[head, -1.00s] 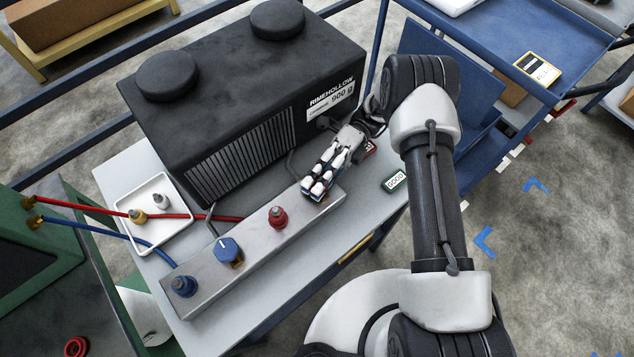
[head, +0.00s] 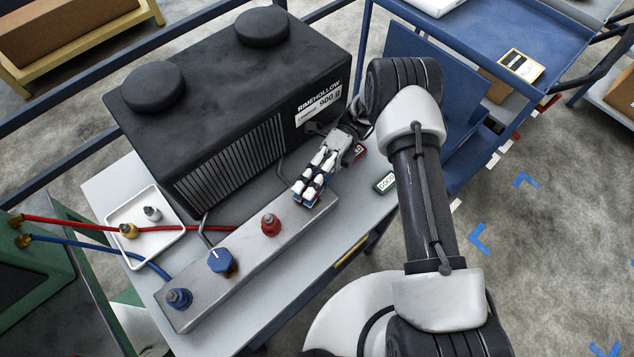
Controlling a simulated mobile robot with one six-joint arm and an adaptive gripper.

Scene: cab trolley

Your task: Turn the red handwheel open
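My gripper (head: 312,186) points down at the right end of the grey manifold block (head: 245,258) on the trolley top. Its fingers cover that end of the block. I see no red handwheel clearly; the fingers may be hiding it. I cannot tell whether they are closed around anything. A blue handwheel (head: 221,259) with a white mark sits on a brass stem further left on the block. Between it and my gripper stands a red fitting (head: 270,224) with a grey top. A blue fitting (head: 178,298) stands at the left end.
A large black unit (head: 225,95) stands close behind the block. A white tray (head: 150,235) with small fittings lies at the left, crossed by a red hose (head: 80,224) and near a blue hose (head: 85,245). A small display (head: 385,183) lies to the right.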

